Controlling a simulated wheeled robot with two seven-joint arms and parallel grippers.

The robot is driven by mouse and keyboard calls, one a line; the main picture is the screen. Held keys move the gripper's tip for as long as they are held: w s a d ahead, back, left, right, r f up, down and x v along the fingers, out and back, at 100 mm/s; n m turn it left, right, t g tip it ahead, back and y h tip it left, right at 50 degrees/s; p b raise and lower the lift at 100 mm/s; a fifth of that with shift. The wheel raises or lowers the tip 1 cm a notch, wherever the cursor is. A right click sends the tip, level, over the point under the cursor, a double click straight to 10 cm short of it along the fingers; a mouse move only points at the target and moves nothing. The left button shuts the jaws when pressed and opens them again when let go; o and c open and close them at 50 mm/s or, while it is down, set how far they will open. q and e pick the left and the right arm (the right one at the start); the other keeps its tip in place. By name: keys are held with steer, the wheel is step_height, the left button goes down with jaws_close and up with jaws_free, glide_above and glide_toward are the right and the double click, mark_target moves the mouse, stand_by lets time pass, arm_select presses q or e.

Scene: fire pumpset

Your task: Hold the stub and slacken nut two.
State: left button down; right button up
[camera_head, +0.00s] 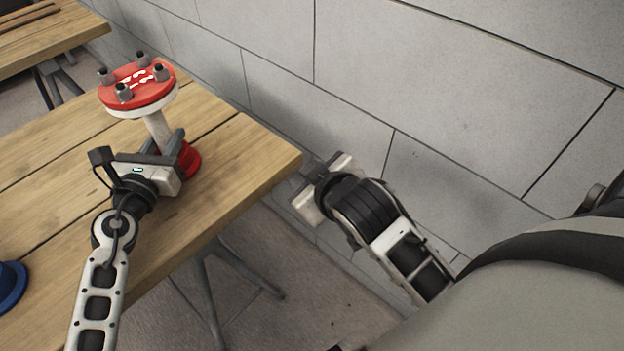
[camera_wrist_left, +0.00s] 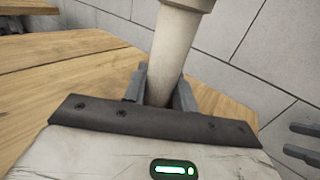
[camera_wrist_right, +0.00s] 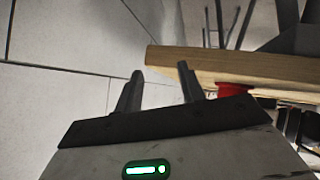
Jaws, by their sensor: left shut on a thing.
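The stub (camera_head: 157,125) is a pale upright pipe with a red base (camera_head: 188,160) on the wooden table. It carries a round red flange (camera_head: 150,93) on top, with white markings that I cannot read. Several grey nuts on studs, one at the front (camera_head: 123,92), stand around the flange; I cannot tell which is nut two. My left gripper (camera_head: 166,146) is shut on the pipe below the flange; the pipe (camera_wrist_left: 174,60) also shows between its fingers in the left wrist view. My right gripper (camera_head: 308,172) is open and empty, off the table's right corner.
The wooden table (camera_head: 215,165) ends at a corner between my two grippers. A grey block wall (camera_head: 450,80) runs behind. A blue object (camera_head: 10,285) is at the left edge. Another wooden table (camera_head: 45,30) stands at the far left.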

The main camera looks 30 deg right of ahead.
steer(key=shift+s+f, duration=0.35)
steer(key=shift+s, duration=0.1)
